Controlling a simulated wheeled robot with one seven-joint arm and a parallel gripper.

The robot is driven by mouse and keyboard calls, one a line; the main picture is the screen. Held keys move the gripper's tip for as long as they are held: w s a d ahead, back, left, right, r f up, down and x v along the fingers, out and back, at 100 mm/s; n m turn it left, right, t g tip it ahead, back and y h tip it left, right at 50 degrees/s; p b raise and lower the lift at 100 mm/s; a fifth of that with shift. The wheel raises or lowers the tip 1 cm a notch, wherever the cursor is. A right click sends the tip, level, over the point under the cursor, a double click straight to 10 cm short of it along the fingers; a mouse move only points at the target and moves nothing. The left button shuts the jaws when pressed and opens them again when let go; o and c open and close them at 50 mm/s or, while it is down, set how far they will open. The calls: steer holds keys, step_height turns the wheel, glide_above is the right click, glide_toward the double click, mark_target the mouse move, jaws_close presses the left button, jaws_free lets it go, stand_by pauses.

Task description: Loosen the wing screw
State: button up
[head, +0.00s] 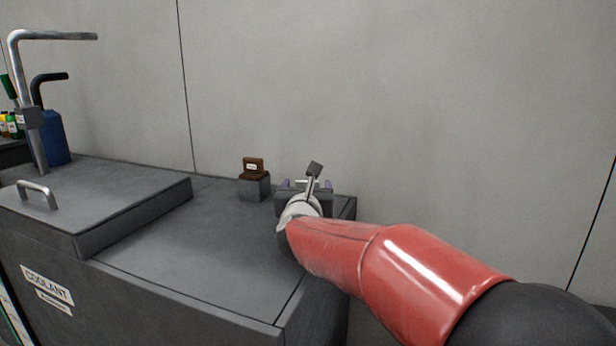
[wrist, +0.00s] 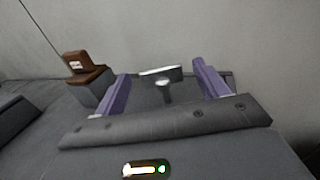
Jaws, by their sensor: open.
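The wing screw (wrist: 162,74) shows in the wrist view as a flat grey crosspiece on a short metal stem.
A brown piece with a label (head: 253,166) sits on a small grey block (head: 254,187) left of my gripper. The dark coolant cabinet top (head: 225,250) is mostly clear. A raised lid (head: 90,195), a bent pipe (head: 22,90) and a blue container (head: 55,138) are at left.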

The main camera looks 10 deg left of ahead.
mark_target(307, 183)
steer(key=w, duration=0.3)
steer(key=w+p, duration=0.1)
steer(key=shift+w+a, duration=0.4)
steer(key=shift+c, duration=0.2)
steer(key=c, duration=0.9)
